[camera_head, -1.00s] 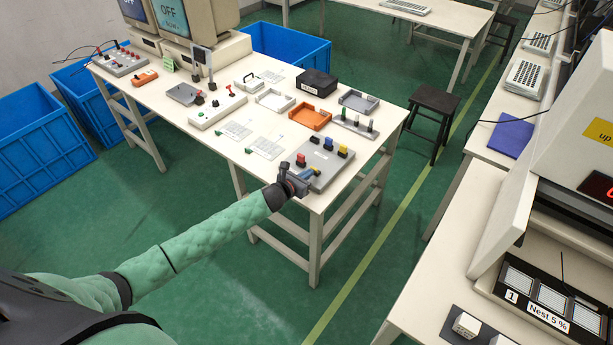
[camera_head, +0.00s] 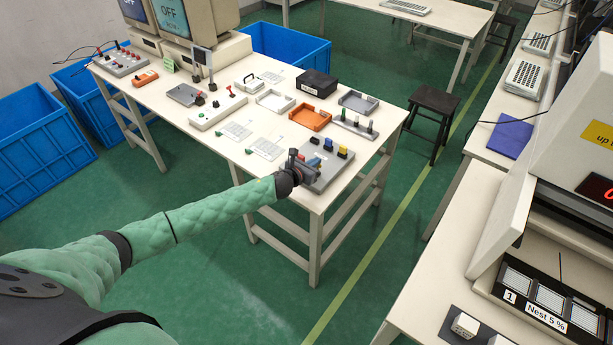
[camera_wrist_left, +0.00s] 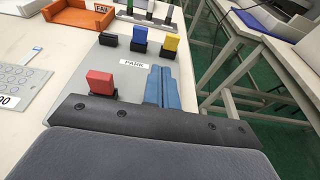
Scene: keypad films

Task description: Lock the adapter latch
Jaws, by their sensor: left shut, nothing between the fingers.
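A grey plate (camera_wrist_left: 117,61) with a "PARK" label lies at the table's near right corner; in the head view (camera_head: 337,171) my left gripper overlaps its left part. On it stand a red block on a black base (camera_wrist_left: 101,82), a black block (camera_wrist_left: 108,40), a blue block (camera_wrist_left: 139,36) and a yellow block (camera_wrist_left: 170,43). My left gripper (camera_head: 314,162) is shut and empty, its blue fingers together over the plate. In the wrist view the fingers (camera_wrist_left: 161,70) are right of the red block, apart from it. I cannot tell which part is the adapter latch.
An orange tray (camera_head: 309,117), a white tray (camera_head: 274,101) and a black box (camera_head: 316,83) stand further back on the table. A black stool (camera_head: 435,99) is right of the table. A machine marked "Nest 5 %" (camera_head: 547,317) stands at the right. Green floor lies between.

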